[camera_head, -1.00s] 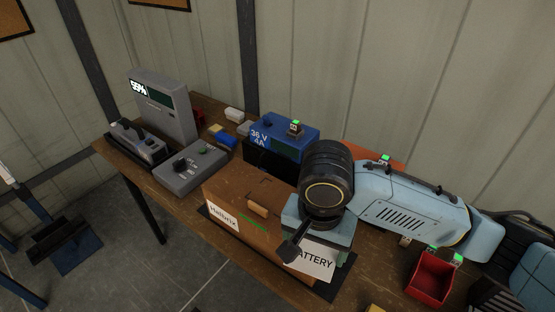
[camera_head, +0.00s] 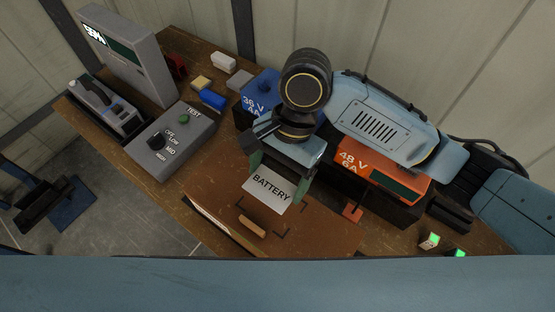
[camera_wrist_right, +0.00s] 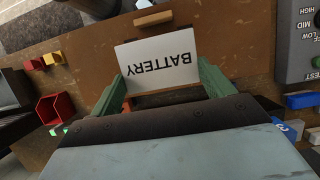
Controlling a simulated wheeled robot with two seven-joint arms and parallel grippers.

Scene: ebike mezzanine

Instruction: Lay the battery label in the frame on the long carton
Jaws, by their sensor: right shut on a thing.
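The white battery label (camera_head: 270,190), printed BATTERY, is held by my right gripper (camera_head: 286,178). Its green fingers are shut on the label's sides, as the right wrist view shows (camera_wrist_right: 160,62). The label lies about flat above the back part of the long brown carton (camera_head: 222,195); I cannot tell if it touches. Black corner marks of the frame (camera_head: 280,232) show on the carton's top, in front of the label; the rest is hidden under it. A wooden block (camera_head: 252,226) lies on the carton in front of the label. My left gripper is not in view.
An orange 48 V unit (camera_head: 385,175) stands right of my right gripper, and a blue 36 V unit (camera_head: 262,90) behind it. A grey control box (camera_head: 170,140) stands left of the carton. A red bin (camera_wrist_right: 55,108) shows in the right wrist view.

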